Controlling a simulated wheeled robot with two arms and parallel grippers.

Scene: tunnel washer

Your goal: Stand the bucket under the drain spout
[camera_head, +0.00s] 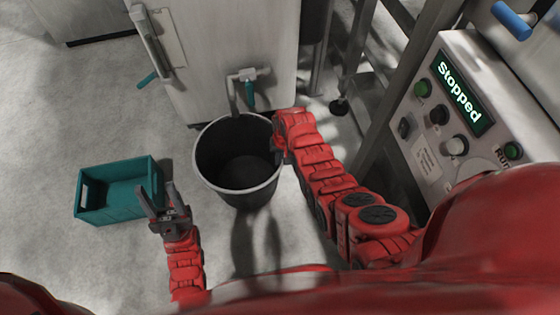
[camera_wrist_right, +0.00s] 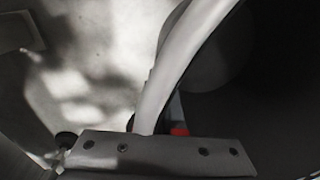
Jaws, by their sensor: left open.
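The black bucket (camera_head: 238,190) with a pale grey rim is upright and empty. Its far rim is close below the drain spout (camera_head: 234,92) on the machine's front; I cannot tell whether the spout's end is over the opening. My left gripper (camera_head: 158,200) is open and empty, left of the bucket.
A teal crate (camera_head: 118,217) stands on the floor left of my left gripper. A control panel (camera_head: 455,105) reading "Stopped" is at the right. Metal frame legs (camera_head: 347,75) stand behind my right arm.

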